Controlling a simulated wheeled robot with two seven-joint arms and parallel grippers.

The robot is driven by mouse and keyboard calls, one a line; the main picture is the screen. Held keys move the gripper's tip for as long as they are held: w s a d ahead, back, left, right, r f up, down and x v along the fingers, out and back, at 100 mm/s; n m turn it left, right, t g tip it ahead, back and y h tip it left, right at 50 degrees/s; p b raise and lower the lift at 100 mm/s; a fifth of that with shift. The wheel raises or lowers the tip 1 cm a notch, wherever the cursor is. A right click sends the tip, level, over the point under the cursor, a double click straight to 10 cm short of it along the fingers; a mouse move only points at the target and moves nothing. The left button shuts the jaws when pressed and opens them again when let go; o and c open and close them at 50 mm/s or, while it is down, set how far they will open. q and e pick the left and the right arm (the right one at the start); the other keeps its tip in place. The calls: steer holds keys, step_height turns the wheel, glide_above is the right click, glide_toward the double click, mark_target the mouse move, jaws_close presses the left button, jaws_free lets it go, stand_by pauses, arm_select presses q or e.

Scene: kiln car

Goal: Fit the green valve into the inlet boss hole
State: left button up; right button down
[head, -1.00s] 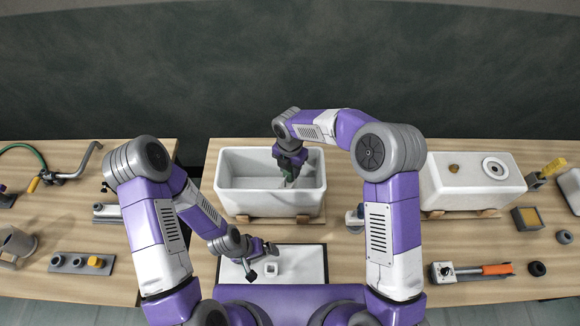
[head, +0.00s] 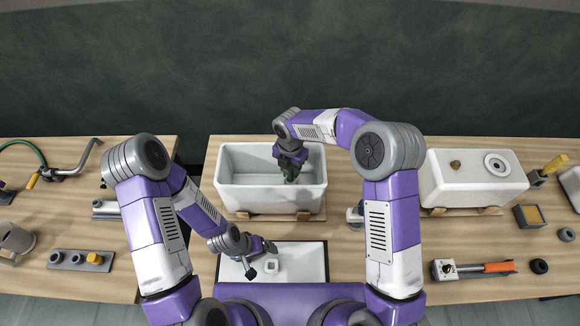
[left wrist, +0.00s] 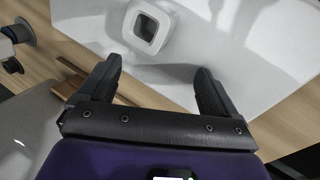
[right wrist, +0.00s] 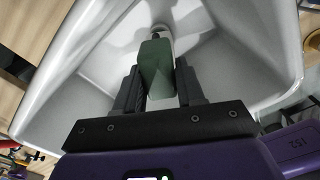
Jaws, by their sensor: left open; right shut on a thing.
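My right gripper (head: 290,164) is shut on the green valve (head: 291,175) and holds it inside the white basin (head: 232,200). The right wrist view shows the green valve (right wrist: 157,72) between the two fingers, its narrower dark end pointing at a pale round boss (right wrist: 160,29) on the basin. The dark end overlaps the boss in this view, and I cannot tell whether it touches or enters the hole, which is mostly hidden. My left gripper (head: 262,258) is open and empty over a white mat, near a small white square piece (left wrist: 147,28) with a hole.
The white mat (head: 305,262) lies in front of the basin. A second white block (head: 455,190) stands at the right with a ring and a brown knob on top. An orange-handled tool (head: 485,268) lies at front right. A grey rack (head: 80,261) lies at front left.

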arm_select(q)
steer(key=shift+f, duration=0.4)
arm_select(e)
steer(key=shift+s+f, duration=0.1)
steer(key=shift+f, duration=0.2)
arm_select(q)
steer(key=shift+s, duration=0.1)
arm_select(e)
steer(key=c, duration=0.6)
jaws_free()
steer(key=shift+r, duration=0.1)
arm_select(q)
steer(key=shift+w+d+r+p, duration=0.15)
steer(key=shift+w+r+p, duration=0.05)
steer(key=shift+r+p, duration=0.5)
arm_select(e)
steer(key=shift+w+d+r, duration=0.1)
steer(key=shift+w+r, duration=0.05)
steer(key=shift+r, duration=0.35)
steer(key=shift+w+r, duration=0.15)
steer(key=shift+r, duration=0.3)
arm_select(q)
steer(key=shift+r+p, duration=2.2)
arm_select(e)
steer(key=shift+r, duration=3)
